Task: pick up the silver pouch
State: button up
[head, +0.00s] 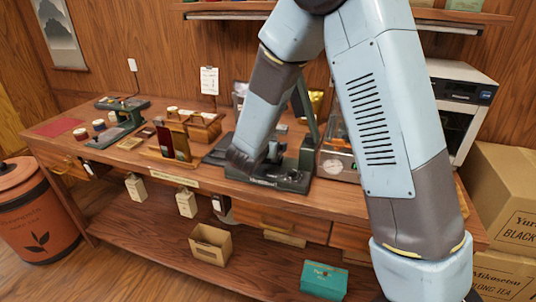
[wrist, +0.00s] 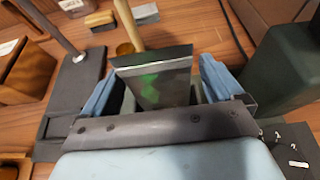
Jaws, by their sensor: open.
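In the wrist view a silver-grey pouch (wrist: 154,82) with a green mark and a pale top edge stands between the two blue fingers of my gripper (wrist: 164,76). The fingers are open, one at each side of the pouch, with a gap visible on the left. I cannot tell whether the right finger touches it. The pouch's lower part is hidden by my gripper's body. In the head view a silver-grey pouch (head: 240,90) shows at the back of the bench, partly behind my arm. My gripper is not clearly visible there.
A dark green press (head: 277,178) stands on the wooden bench (head: 345,200) close to my arm. A gold pouch (head: 316,101) is behind it. A wooden rack (head: 195,124) is to the left, a pale oven (head: 458,98) to the right. The wrist view shows a dark block (wrist: 278,70) close on the right.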

jog(key=shift+x, duration=0.9)
jog(key=shift+c, duration=0.4)
jog(key=c, duration=1)
